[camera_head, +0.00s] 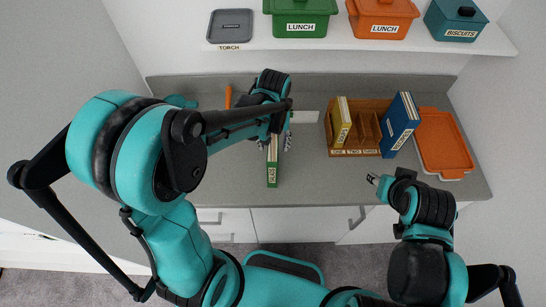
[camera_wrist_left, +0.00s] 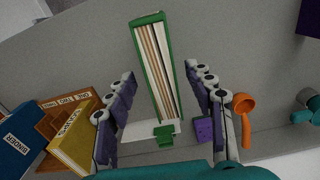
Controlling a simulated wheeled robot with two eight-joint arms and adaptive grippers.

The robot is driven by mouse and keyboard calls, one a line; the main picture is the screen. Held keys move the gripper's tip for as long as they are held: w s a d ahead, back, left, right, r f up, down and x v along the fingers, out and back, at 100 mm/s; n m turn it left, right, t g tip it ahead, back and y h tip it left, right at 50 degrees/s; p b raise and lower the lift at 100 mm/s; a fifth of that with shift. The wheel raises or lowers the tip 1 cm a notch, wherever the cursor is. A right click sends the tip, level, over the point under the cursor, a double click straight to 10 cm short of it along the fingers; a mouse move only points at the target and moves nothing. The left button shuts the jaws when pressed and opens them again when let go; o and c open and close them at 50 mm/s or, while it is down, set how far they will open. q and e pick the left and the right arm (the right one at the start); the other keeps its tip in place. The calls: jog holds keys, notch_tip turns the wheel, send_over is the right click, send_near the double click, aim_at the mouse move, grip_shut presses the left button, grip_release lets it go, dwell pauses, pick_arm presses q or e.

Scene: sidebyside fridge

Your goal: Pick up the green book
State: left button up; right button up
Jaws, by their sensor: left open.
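The green book (camera_head: 272,172) stands on the grey counter, left of the wooden rack, with its labelled spine facing the front edge. In the left wrist view the green book (camera_wrist_left: 151,25) shows its green cover edges and pale pages between the two fingers. My left gripper (camera_head: 276,143) is open above the back part of the book, with one finger on each side. In the left wrist view the left gripper's fingers (camera_wrist_left: 165,98) are apart, with gaps beside the book. My right gripper (camera_head: 373,180) hangs over the front right of the counter, away from the book; its jaw state is unclear.
A wooden rack (camera_head: 368,112) holds a yellow book (camera_head: 341,122), with a blue book (camera_head: 400,125) at its right side. An orange tray (camera_head: 443,142) lies further right. Lunch boxes (camera_head: 300,17) stand on the shelf above. An orange object (camera_wrist_left: 243,108) lies near the left gripper.

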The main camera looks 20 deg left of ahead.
pick_arm(q)
notch_tip(320, 180, down, 5)
jog(key=shift+a+f+b, duration=0.1)
jog(key=shift+b, duration=0.25)
grip_shut()
